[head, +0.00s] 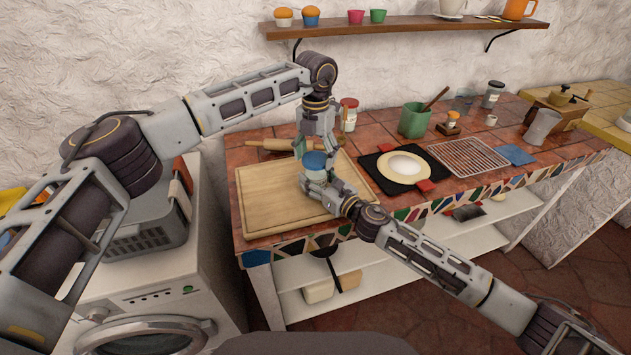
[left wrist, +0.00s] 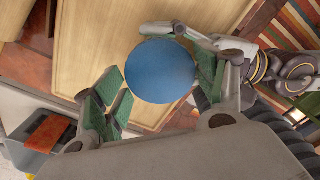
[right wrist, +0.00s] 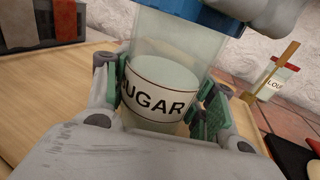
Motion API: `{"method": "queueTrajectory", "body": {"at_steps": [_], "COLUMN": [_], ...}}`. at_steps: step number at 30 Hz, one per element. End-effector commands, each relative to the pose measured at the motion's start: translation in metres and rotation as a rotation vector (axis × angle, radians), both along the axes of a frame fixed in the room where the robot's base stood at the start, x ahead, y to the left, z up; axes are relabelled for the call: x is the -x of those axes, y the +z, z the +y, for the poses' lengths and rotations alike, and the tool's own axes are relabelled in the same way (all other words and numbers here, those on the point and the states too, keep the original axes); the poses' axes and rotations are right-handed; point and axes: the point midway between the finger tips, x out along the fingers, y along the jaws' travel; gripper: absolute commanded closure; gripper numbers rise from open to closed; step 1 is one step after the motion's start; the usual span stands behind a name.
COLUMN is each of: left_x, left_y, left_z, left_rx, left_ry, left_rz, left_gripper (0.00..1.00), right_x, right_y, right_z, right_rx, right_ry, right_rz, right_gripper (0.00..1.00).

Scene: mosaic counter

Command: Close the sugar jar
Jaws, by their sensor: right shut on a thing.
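The sugar jar (head: 316,177) is a clear jar with white contents and a blue lid (head: 315,160). It is over the wooden board, and its SUGAR label (right wrist: 155,102) faces the right wrist camera. My right gripper (head: 322,188) is shut around the jar's body. My left gripper (head: 316,146) points down from above, open, with its fingers on either side of the blue lid (left wrist: 160,71). In the right wrist view the lid (right wrist: 215,14) is at the jar's top. I cannot tell whether it is fully seated.
The wooden board (head: 268,203) lies under the jar, with a rolling pin (head: 268,145) behind it. A red-lidded jar (head: 349,115) stands behind. To the right are a green pot (head: 413,121), a plate (head: 403,167) on a black mat and a wire rack (head: 468,156).

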Motion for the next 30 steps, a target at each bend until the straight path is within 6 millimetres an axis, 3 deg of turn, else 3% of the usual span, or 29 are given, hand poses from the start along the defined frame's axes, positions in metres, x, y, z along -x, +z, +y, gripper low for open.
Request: {"method": "queueTrajectory", "body": {"at_steps": [1,6,10,11,16,30], "left_x": [0.0000,0.0000,0.0000,0.0000,0.0000,-0.0001], "left_y": [0.0002,0.0002,0.0002,0.0002,0.0002,0.0023], "left_z": [0.0000,-0.0001,-0.0001,-0.0001,-0.0001,-0.0002], "left_rx": [0.000,0.000,0.000,0.000,0.000,0.000], "left_ry": [0.000,0.000,0.000,0.000,0.000,0.000], "left_rz": [0.000,0.000,0.000,0.000,0.000,-0.001], "left_gripper": [0.40,0.60,0.60,0.30,0.08,0.06], "right_x": [0.0000,0.0001,0.0001,0.0001,0.0001,0.0001], "right_y": [0.0000,0.0000,0.0000,0.0000,0.0000,0.0000], "right_z": [0.0000,0.0001,0.0001,0.0001,0.0001,0.0001], "right_rx": [0.000,0.000,0.000,0.000,0.000,-0.001], "right_ry": [0.000,0.000,0.000,0.000,0.000,0.000], "right_rz": [0.000,0.000,0.000,0.000,0.000,0.001], "right_gripper": [1.00,1.00,1.00,1.00,1.00,1.00]}}
